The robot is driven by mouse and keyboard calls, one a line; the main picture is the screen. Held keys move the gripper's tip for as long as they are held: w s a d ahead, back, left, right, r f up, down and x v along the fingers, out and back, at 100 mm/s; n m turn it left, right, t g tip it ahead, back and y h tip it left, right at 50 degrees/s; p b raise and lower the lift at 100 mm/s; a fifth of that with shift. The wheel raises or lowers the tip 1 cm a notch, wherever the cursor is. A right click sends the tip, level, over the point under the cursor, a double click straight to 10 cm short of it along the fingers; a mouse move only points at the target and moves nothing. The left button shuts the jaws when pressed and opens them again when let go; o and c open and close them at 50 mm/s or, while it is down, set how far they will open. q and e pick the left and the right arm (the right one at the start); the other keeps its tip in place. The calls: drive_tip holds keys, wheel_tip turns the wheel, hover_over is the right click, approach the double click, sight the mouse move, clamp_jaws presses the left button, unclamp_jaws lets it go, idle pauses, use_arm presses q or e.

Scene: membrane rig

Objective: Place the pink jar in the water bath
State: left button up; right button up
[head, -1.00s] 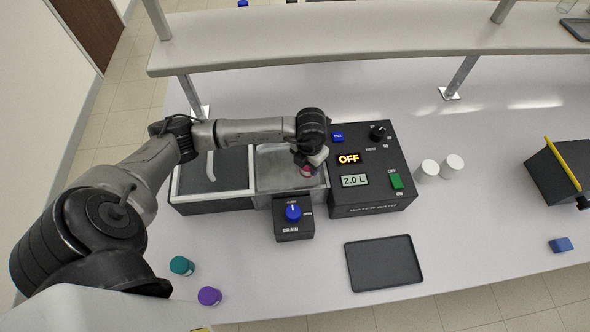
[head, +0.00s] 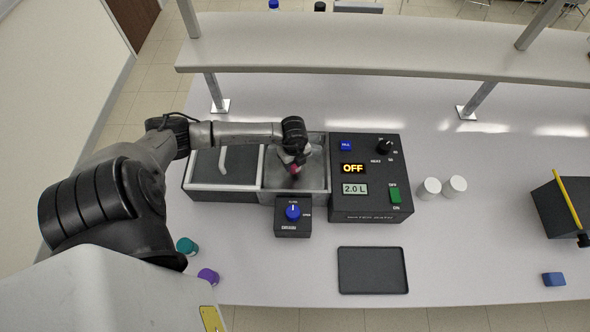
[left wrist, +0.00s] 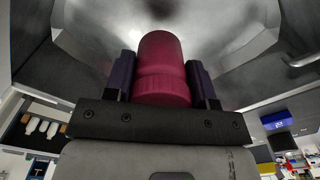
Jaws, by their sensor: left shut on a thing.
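The pink jar (left wrist: 162,68) is between the fingers of my left gripper (left wrist: 163,85) in the left wrist view, which is shut on it. In the head view the pink jar (head: 294,169) shows as a small pink patch under my left gripper (head: 295,167), over the open metal basin of the water bath (head: 318,178). Whether the jar touches the basin floor I cannot tell. The bath's control box (head: 372,205) reads OFF and 2.0 L. My right gripper is not in view.
A drain box with a blue knob (head: 293,212) stands before the basin. The lid (head: 222,168) is left of it. Teal (head: 187,245) and purple (head: 208,276) jars stand at the front left. A dark tray (head: 372,271) and two white jars (head: 442,187) are to the right.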

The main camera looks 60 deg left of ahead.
use_arm(q)
drive_tip(key=shift+f, duration=3)
drive_tip(key=shift+f, duration=0.1)
drive_tip(key=o, duration=1)
drive_tip(key=shift+c, duration=0.2)
